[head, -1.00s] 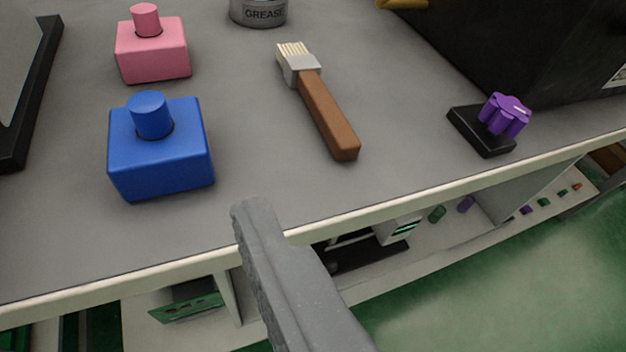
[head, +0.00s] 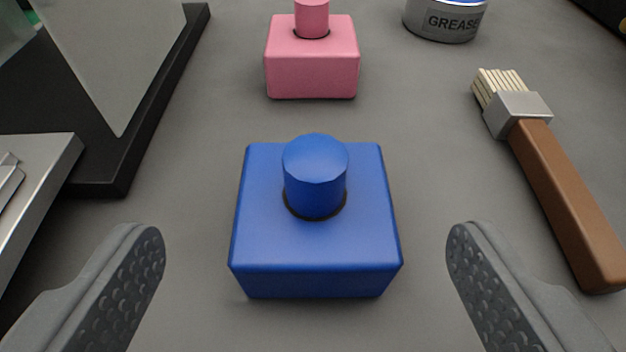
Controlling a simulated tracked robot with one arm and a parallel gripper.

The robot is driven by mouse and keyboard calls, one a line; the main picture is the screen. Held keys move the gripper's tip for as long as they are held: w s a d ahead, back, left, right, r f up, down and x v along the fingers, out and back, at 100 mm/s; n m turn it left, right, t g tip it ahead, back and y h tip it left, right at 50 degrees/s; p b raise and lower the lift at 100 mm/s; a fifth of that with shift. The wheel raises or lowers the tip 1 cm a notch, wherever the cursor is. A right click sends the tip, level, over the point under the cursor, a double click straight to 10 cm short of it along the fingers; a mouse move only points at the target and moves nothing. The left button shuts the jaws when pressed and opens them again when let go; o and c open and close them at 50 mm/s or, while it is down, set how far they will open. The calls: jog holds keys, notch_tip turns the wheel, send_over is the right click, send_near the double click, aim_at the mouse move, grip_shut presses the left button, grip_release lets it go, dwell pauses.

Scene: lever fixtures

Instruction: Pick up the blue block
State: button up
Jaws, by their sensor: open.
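The blue block (head: 315,245) stands upright on the grey table, with a round blue knob on its top. It is in the middle of the head view, and all of it shows. My gripper (head: 306,245) is open, with one grey textured finger on each side of the block in the picture. There is a visible gap between the block and each finger. Nothing is between the fingers in contact with them.
A pink block (head: 312,68) with a knob stands behind the blue one. A brush (head: 560,190) with a brown handle lies to the right. A grease tin (head: 445,18) stands at the back right. A dark-framed panel (head: 150,110) and a metal object (head: 35,190) are at the left.

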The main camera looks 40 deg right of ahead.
aim_at(311, 212)
jog(key=shift+x, duration=2.15)
jog(key=shift+s+d, duration=0.1)
jog(key=c, duration=1.2)
jog(key=shift+c, duration=0.2)
